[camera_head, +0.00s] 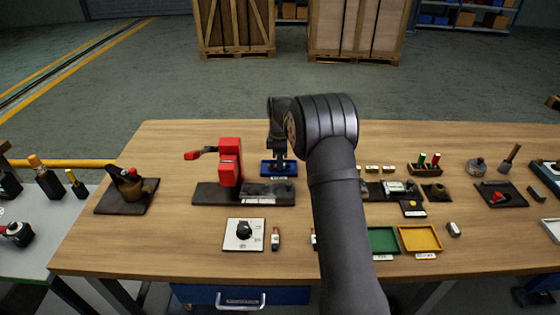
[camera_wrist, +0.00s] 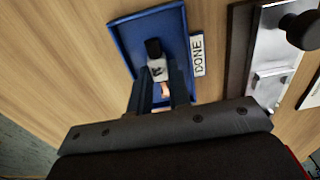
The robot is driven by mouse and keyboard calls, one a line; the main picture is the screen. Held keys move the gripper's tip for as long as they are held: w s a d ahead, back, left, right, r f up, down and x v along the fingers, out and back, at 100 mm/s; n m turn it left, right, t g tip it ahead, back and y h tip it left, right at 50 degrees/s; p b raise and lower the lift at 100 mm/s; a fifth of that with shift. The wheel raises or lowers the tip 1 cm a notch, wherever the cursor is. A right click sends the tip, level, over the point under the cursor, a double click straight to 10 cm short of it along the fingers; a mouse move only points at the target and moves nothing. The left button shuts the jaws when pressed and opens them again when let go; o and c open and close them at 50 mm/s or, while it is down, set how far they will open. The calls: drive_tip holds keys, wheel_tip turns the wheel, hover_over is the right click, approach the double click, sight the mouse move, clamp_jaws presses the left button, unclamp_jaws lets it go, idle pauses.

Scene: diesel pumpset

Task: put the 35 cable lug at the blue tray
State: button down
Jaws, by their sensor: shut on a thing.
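The blue tray (camera_head: 290,171) stands at the back middle of the table, right behind a dark base plate. It also shows in the wrist view (camera_wrist: 130,38), with a DONE label (camera_wrist: 197,55) beside it. My gripper (camera_head: 279,157) points down over the tray. In the wrist view my gripper (camera_wrist: 159,82) is shut on a cable lug (camera_wrist: 157,66) with a black end, a white marked band and a copper-coloured part. Its size mark is too small to read. The lug is over the tray's inside; I cannot tell whether it touches the floor.
A red tool (camera_head: 230,162) stands on the plate close left of the tray. A white dial panel (camera_head: 244,235) and another small lug-like piece (camera_head: 275,239) lie in front. Green (camera_head: 383,240) and yellow (camera_head: 420,239) trays are at the right. The table left of the panel is clear.

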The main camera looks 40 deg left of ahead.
drive_tip(key=shift+f, duration=0.3)
drive_tip(key=c, duration=1.3)
unclamp_jaws()
drive_tip(key=shift+o, duration=0.2)
drive_tip(key=shift+r, duration=0.1)
drive_tip(key=shift+r, duration=3.4)
